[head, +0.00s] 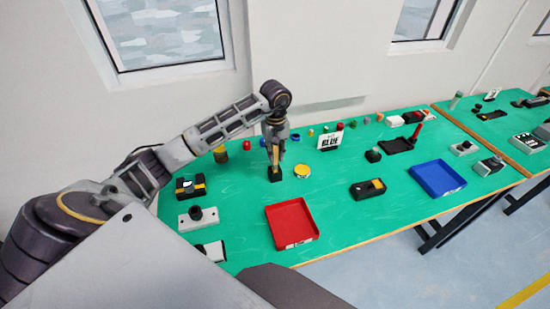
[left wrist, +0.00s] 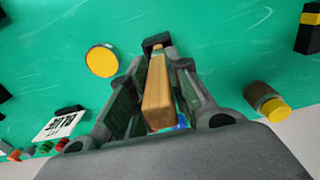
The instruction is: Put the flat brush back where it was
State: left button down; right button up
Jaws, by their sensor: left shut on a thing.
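My left gripper (head: 274,150) points down over the left part of the green table. It is shut on the flat brush, whose wooden handle (left wrist: 157,92) stands between the fingers in the left wrist view. The handle also shows as a tan strip (head: 275,157) in the head view. A black block-like part (head: 275,174) is at the handle's lower end, at or close to the table; it also shows at the far end of the handle in the left wrist view (left wrist: 157,42). I cannot tell whether it is a holder or the brush head. My right gripper is not in view.
A yellow-topped disc (head: 303,171) lies just right of the gripper. A red tray (head: 291,241) is in front, a blue tray (head: 459,187) further right. A white sign (head: 330,139) and several small coloured pieces stand behind. Green table is clear between the gripper and red tray.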

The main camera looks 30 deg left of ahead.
pick_arm(q)
jog(key=shift+f, duration=1.35)
jog(key=shift+f, duration=0.15)
jog(key=c, duration=1.3)
grip_release()
jog(key=shift+r, duration=0.2)
notch_tip(320, 180, up, 8)
jog(key=shift+r+b, duration=0.1)
jog(key=shift+b, duration=0.45)
jog(key=shift+r, duration=1.85)
